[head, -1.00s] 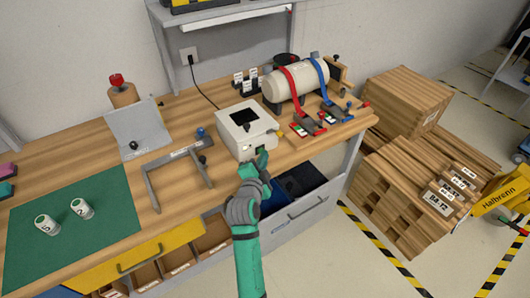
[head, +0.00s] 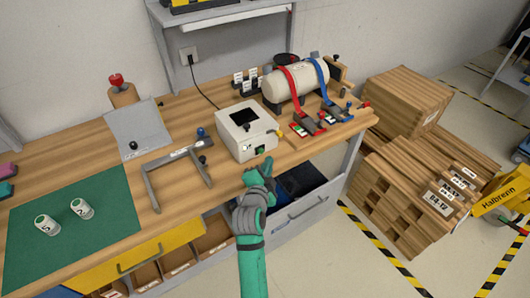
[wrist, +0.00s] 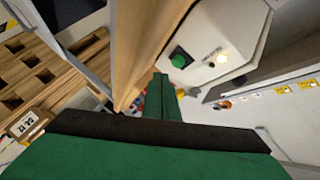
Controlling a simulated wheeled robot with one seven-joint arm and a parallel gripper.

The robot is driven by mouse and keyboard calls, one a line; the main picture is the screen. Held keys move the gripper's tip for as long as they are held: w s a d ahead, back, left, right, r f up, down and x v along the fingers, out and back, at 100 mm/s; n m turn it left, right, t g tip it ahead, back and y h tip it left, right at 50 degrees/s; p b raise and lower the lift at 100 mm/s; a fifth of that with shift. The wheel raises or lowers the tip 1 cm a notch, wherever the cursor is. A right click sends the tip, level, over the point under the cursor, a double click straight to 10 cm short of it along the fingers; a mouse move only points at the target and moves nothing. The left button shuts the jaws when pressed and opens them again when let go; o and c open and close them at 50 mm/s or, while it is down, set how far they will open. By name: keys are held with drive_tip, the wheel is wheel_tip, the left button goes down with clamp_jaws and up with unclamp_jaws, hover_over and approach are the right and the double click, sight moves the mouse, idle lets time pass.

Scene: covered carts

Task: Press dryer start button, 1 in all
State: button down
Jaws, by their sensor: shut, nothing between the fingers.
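The dryer is a white box (head: 238,143) with a dark square opening on top, near the front edge of the wooden bench. Its front carries a green start button (head: 259,149), which shows clearly in the wrist view as a round green button on a dark plate (wrist: 180,60). My gripper (head: 264,163) is shut and empty, just in front of and below the button. In the wrist view the closed green fingers (wrist: 160,82) point up beside the dryer's front, apart from the button.
A white tank (head: 297,83) with red and blue straps stands behind right. A grey metal frame (head: 153,188) lies left of the dryer. An open grey drawer (head: 300,215) juts out below the bench. Wooden crates (head: 408,97) stand at right.

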drive_tip(key=shift+s+d, duration=0.55)
drive_tip(key=shift+s, duration=0.25)
drive_tip(key=shift+s+d, duration=0.5)
drive_tip(key=shift+s, duration=0.25)
drive_tip(key=s+f+n+y, duration=0.1)
drive_tip(key=s+f+n, duration=0.2)
drive_tip(key=s+f, duration=0.55)
drive_tip(key=s+f+n+y, duration=0.1)
drive_tip(key=s+f+n, duration=0.25)
drive_tip(key=s, duration=0.95)
drive_tip(key=s+r+n, duration=0.3)
drive_tip(key=s, duration=0.9)
drive_tip(key=s+r+n, duration=0.3)
drive_tip(key=s, duration=0.9)
drive_tip(key=shift+d+r+n, duration=0.35)
drive_tip(key=shift+d, duration=0.1)
